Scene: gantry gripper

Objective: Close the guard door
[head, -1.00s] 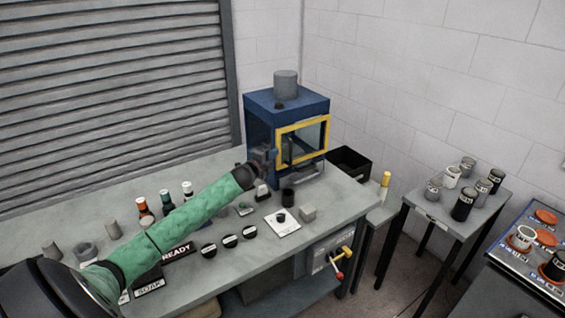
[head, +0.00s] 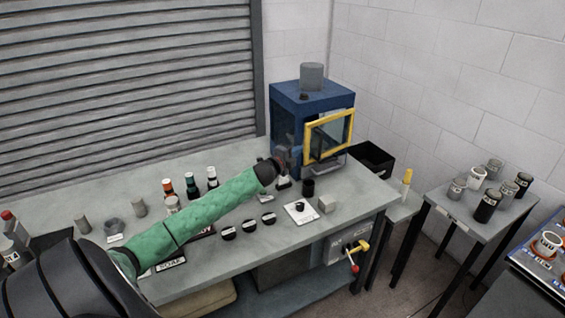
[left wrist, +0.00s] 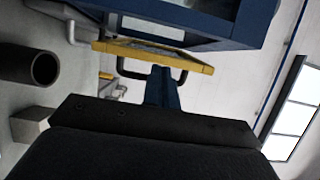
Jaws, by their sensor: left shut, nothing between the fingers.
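The guard door (head: 306,146) is a yellow-framed clear panel on the front of the blue machine (head: 287,122). In the left wrist view the door (left wrist: 150,53) shows nearly edge-on, at a slight angle to the blue body (left wrist: 215,22). It looks a little ajar; the exact gap is hard to tell. A dark bar handle (left wrist: 182,76) sits on its outer side. My left gripper (head: 285,150) is shut and empty, at the door's left side in the head view. In the left wrist view its fingers (left wrist: 161,75) point at the handle area; contact cannot be told. My right gripper is out of view.
Several bottles stand left of my arm. A black bin (head: 374,158) is right of the machine.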

